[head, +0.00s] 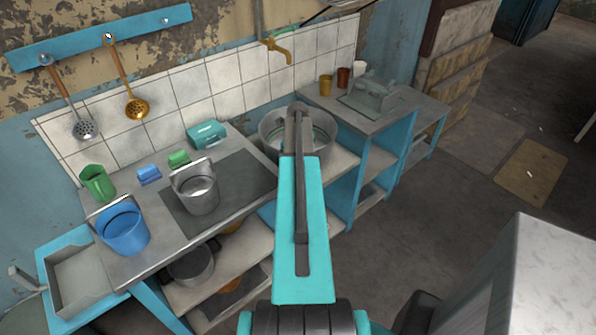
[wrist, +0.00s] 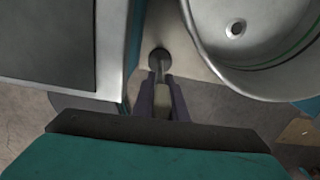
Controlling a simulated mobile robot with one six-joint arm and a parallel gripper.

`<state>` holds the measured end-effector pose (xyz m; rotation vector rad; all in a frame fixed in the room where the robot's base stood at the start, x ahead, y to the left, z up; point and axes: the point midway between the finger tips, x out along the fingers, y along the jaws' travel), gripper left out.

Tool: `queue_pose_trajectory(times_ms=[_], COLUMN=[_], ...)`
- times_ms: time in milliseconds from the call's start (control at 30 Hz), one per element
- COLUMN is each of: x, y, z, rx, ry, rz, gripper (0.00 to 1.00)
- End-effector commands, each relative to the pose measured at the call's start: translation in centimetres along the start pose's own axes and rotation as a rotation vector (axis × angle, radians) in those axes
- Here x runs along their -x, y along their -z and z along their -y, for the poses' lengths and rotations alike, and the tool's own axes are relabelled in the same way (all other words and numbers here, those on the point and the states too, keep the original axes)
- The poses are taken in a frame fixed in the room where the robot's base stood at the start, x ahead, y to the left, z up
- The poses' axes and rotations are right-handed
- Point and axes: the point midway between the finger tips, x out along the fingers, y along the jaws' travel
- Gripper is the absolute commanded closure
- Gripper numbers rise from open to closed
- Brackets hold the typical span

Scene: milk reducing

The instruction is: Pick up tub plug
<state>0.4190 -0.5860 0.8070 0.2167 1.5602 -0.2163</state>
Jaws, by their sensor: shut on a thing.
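The tub plug (wrist: 160,60) is a small dark round piece in the wrist view, between the tips of my gripper (wrist: 161,77). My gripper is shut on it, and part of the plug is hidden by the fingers. The grey metal tub (wrist: 270,75) is at the right of the wrist view, with a dark drain hole (wrist: 236,29) in its bottom. The plug appears beside the tub's left rim in that view. In the head view my arm covers part of the tub (head: 268,143), and I cannot make out the plug or fingertips there.
Left of the tub, a counter holds a metal bucket (head: 198,191), a blue bucket (head: 124,232), a green cup (head: 97,183) and a teal box (head: 207,134). A brass tap (head: 277,46) is on the wall above the tub. A grey table with cups (head: 343,77) stands at right.

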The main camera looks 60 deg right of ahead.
Motion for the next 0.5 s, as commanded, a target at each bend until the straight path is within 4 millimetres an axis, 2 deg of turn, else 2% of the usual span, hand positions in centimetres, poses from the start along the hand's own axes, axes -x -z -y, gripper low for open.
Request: queue_pose_trajectory(times_ms=[267, 500], x=[2.4, 5.5], y=[-0.1, -0.1], z=[0.0, 0.0], rx=[0.001, 0.001], ry=[0.002, 0.002], rz=[0.002, 0.002], gripper=[1.00, 1.00])
